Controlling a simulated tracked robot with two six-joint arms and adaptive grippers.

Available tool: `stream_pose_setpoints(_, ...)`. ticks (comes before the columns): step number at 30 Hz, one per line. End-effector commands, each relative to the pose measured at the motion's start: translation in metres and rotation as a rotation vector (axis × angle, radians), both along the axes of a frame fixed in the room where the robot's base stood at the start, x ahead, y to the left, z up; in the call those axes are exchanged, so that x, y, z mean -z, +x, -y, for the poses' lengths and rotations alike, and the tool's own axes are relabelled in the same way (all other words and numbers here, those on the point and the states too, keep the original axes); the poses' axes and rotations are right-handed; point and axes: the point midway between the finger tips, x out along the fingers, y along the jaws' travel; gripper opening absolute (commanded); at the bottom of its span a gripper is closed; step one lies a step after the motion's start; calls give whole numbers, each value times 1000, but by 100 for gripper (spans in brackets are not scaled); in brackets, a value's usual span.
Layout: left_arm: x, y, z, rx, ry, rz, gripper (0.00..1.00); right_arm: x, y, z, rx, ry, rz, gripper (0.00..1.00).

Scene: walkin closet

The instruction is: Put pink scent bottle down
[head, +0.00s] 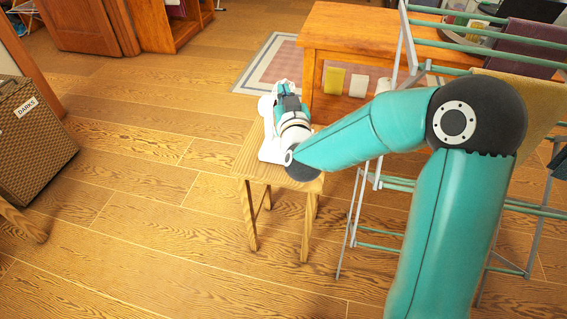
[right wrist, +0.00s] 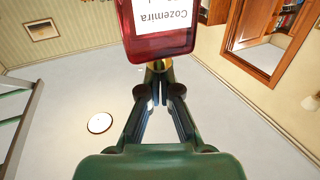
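The pink scent bottle (right wrist: 158,28) shows at the top of the right wrist view as a deep pink-red glass body with a white label reading "Cozemira", upside down in the picture. My right gripper (right wrist: 158,70) has its two fingers brought together at the bottle's gold-coloured neck or cap. In the head view my right gripper (head: 290,104) is low over a small wooden stool (head: 247,163). The bottle cannot be made out there, and I cannot tell whether it touches the stool. My left gripper is not in view.
A white object (head: 270,150) is on the stool beside my wrist, partly hidden. A drying rack (head: 350,225) with cloths stands right of the stool. A wooden table (head: 345,30) stands behind over a rug (head: 262,63). A "DARKS" hamper (head: 35,145) is at left. Floor left of the stool is clear.

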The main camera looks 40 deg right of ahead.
Motion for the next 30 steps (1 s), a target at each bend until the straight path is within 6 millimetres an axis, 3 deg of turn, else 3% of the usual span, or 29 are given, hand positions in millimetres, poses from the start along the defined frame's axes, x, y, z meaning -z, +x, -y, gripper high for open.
stream_pose_setpoints(1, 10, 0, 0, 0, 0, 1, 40, 4, -2, 3, 7, -1, 5, 0)
stream_pose_setpoints(5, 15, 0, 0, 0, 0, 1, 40, 11, -4, 6, 16, 0, 0, 0)
stream_pose_setpoints(8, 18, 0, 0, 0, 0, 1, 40, 27, -4, 6, 15, -1, -4, 0)
stream_pose_setpoints(21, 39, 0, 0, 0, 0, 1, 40, 139, -5, 6, 15, -1, -4, 0)
stream_pose_setpoints(24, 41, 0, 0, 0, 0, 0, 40, 154, -5, 6, 16, 0, -2, 0)
stream_pose_setpoints(30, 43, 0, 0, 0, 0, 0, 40, 167, -5, 5, 14, -1, 0, 0)
